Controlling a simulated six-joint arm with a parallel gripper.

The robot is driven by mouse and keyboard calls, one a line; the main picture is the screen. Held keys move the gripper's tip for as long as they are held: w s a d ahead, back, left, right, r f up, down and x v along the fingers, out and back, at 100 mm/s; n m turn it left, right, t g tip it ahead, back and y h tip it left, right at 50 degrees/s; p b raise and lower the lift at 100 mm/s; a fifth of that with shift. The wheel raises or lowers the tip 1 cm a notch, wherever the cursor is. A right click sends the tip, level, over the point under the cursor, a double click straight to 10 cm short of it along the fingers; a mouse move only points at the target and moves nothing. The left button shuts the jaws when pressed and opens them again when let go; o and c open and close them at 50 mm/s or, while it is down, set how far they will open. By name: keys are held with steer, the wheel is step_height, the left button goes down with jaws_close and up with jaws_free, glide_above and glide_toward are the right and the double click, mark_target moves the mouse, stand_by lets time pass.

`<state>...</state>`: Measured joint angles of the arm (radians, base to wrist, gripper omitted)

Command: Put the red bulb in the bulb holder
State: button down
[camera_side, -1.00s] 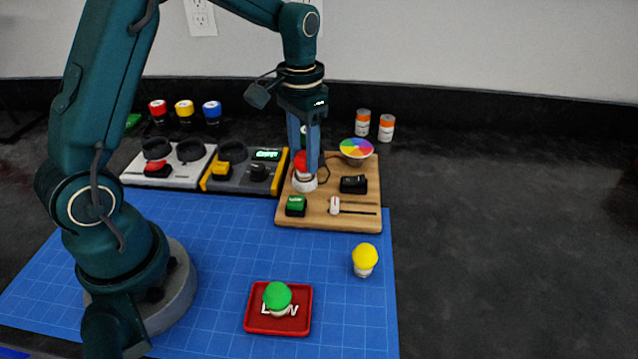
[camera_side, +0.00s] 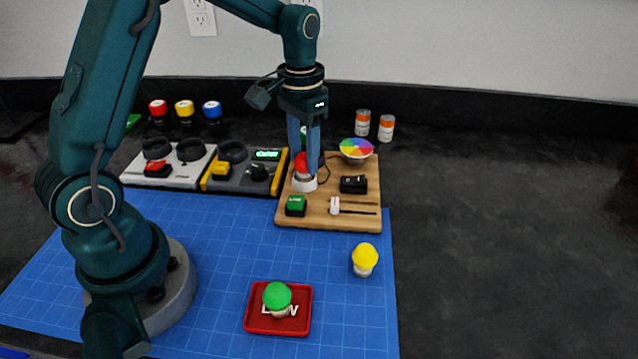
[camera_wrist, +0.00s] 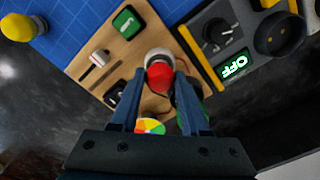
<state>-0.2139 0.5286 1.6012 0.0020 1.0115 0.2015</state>
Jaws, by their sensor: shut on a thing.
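The red bulb (camera_side: 303,163) is between the fingers of my gripper (camera_side: 312,168), over the white bulb holder (camera_side: 304,184) on the wooden board. In the wrist view the red bulb (camera_wrist: 160,76) sits between the two blue fingertips of my gripper (camera_wrist: 158,82), with the white holder's rim (camera_wrist: 158,53) showing just beyond it. My gripper is shut on the bulb. The bulb looks upright and at the holder, but its base is hidden, so I cannot tell how deep it sits.
The wooden board (camera_side: 330,223) also bears a green switch (camera_side: 296,205), a slider (camera_side: 336,206), a black switch (camera_side: 353,184) and a colour wheel (camera_side: 357,147). A yellow bulb (camera_side: 365,257) stands on the blue mat. A green bulb (camera_side: 277,296) is in the red tray (camera_side: 251,322). Two consoles stand left of the board.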

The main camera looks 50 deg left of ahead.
mark_target(304, 154)
steer(key=shift+f, duration=0.4)
steer(key=c, duration=0.7)
jaws_free()
steer(key=shift+r, duration=5.45)
